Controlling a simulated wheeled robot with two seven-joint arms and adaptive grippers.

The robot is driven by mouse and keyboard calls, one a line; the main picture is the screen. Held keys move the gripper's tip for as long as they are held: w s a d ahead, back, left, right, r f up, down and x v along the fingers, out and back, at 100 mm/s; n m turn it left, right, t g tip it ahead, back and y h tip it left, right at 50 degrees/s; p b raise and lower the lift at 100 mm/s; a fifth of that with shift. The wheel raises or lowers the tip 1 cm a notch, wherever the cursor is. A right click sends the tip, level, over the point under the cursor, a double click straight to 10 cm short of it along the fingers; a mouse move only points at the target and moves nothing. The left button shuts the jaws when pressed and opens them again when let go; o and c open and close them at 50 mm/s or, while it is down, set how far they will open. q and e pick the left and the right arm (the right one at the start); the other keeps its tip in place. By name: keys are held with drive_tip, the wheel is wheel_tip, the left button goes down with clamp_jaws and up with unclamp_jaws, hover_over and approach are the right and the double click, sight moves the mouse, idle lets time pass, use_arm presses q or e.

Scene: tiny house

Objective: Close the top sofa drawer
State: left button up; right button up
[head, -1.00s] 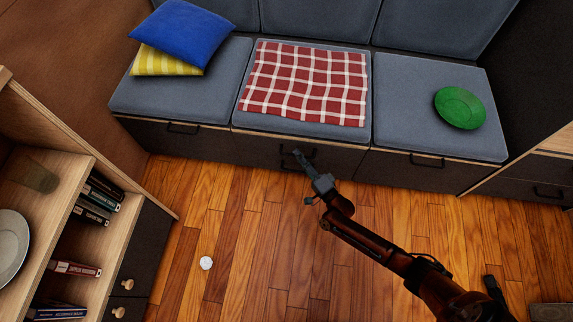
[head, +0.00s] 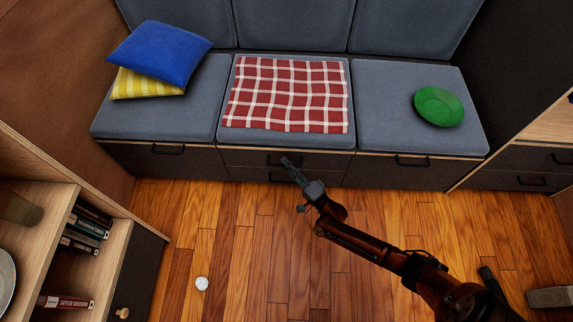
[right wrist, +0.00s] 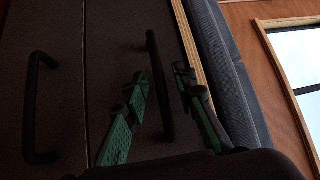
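The middle section of the grey sofa has two stacked dark drawers under its seat. The top sofa drawer (head: 240,158) has a black bar handle (right wrist: 158,85), and its front looks flush or nearly so; a small gap is hard to tell. The lower drawer (right wrist: 50,70) has its own handle (right wrist: 38,105). My right gripper (head: 290,164) reaches the top drawer's front. In the right wrist view my right gripper (right wrist: 165,95) is open, with the top handle between its two separated fingers; contact cannot be told. My left gripper is not in view.
A small white object (head: 202,284) is on the wooden floor. A bookshelf (head: 110,260) stands at left.

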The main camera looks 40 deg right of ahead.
drive_tip(key=s+d+f, duration=0.1)
drive_tip(key=s, duration=1)
drive_tip(key=shift+s+d+f, duration=0.2)
drive_tip(key=shift+s+f, duration=0.05)
drive_tip(key=shift+f, duration=0.05)
